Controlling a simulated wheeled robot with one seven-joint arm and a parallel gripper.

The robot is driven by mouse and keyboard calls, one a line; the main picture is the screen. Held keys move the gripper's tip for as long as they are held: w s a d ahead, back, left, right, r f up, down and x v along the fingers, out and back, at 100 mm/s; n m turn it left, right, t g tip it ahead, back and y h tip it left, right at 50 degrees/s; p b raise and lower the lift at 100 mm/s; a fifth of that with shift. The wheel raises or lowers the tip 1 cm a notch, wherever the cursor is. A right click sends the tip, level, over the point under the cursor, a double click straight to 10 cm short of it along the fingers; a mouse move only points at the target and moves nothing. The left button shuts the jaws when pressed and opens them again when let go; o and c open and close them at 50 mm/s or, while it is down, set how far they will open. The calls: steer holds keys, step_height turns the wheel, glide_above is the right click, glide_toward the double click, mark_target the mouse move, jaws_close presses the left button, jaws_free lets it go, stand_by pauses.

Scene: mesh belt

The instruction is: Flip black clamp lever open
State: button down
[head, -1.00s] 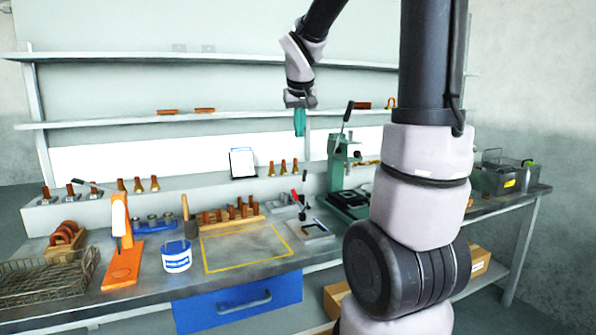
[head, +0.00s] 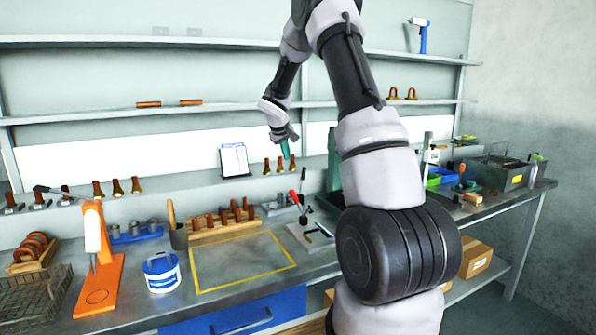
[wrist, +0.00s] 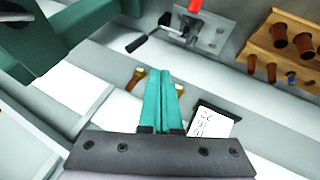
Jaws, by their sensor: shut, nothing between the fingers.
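In the head view a thin black-tipped lever (head: 303,173) stands tilted beside the red handle (head: 293,197), behind the yellow-outlined mat. My gripper (head: 286,153) hangs above the back of the bench, apart from the clamp. Its teal fingers (wrist: 165,75) are together and empty. My gripper is in the air and touches nothing that I can see.
A green press (head: 334,160) stands right of the clamp, partly hidden by my arm. A rack of copper fittings (head: 222,222) and an orange stand (head: 98,262) are to the left. A white card (head: 234,159) leans at the back. The mat (head: 240,262) is bare.

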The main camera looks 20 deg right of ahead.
steer(key=w+d+f, duration=0.5)
steer(key=d+f, duration=0.2)
steer(key=f, duration=0.2)
steer(key=shift+w+d, duration=0.15)
steer(key=shift+d+r, duration=0.1)
steer(key=shift+d, duration=0.05)
stand_by(0.5)
